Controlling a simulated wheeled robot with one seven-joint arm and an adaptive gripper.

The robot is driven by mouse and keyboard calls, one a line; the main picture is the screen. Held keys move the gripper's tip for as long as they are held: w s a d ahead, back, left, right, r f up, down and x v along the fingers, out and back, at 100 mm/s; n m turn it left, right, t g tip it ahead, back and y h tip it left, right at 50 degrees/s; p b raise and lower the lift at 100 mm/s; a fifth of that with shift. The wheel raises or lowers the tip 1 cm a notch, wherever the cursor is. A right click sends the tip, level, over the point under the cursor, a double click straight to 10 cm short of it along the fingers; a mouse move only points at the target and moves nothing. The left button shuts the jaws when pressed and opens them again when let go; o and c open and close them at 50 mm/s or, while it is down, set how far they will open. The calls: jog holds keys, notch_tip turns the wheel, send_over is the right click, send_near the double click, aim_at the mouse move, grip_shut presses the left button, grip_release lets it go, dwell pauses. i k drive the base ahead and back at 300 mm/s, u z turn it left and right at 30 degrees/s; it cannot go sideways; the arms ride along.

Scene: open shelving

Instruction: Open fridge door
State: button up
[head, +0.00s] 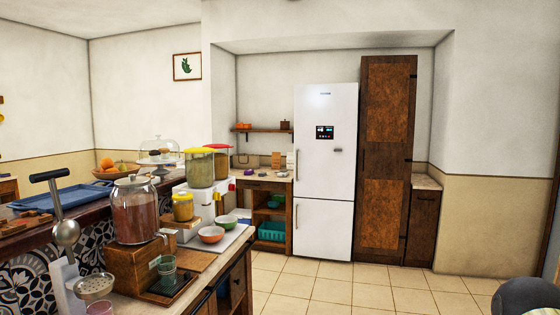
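A tall white fridge (326,150) stands in the alcove at the back, right of the picture's middle. It has an upper and a lower door, and both look shut. A slim vertical handle (296,165) runs along the left edge of the upper door. Another handle (295,216) is on the left edge of the lower door. A small dark display panel is on the upper door. My gripper is not in view. A dark rounded shape at the bottom right corner may be part of my arm.
A tall brown wooden cabinet (387,150) stands right beside the fridge. A low wooden shelf unit (267,186) is left of it. A counter (238,241) with jars, dispensers and bowls fills the left foreground. The tiled floor (350,293) before the fridge is clear.

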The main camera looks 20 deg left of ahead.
aim_at(324, 168)
jog(key=i, duration=2.7)
jog(key=u, duration=0.35)
jog(key=i, duration=1.6)
jog(key=u, duration=0.6)
jog(key=i, duration=1.9)
jog(key=u, duration=0.3)
